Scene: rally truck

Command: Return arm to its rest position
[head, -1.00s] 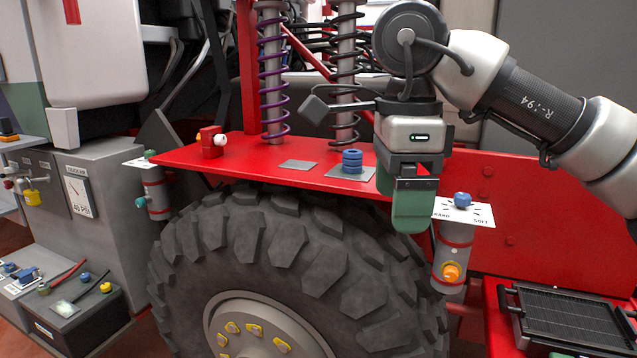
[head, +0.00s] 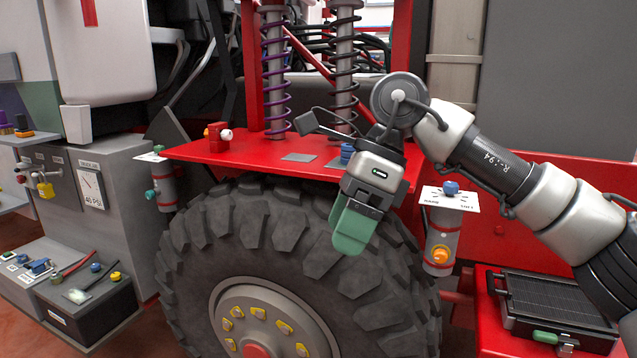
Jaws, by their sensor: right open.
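My right arm comes in from the right side of the head view. My right gripper (head: 352,222) points down and to the left in front of the truck's big tyre (head: 280,225), at the front edge of the red shelf (head: 245,148). Its green fingers hold nothing that I can see; the gap between them is hard to make out from this side. The gripper partly hides a blue knob (head: 347,151) on the shelf. My left gripper is not in view.
A cylinder with a white dial card (head: 450,198) and blue knob stands right of the gripper. A black ridged case (head: 560,305) lies at the lower right. A gauge panel (head: 92,190) and a black battery box (head: 85,305) are at the left.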

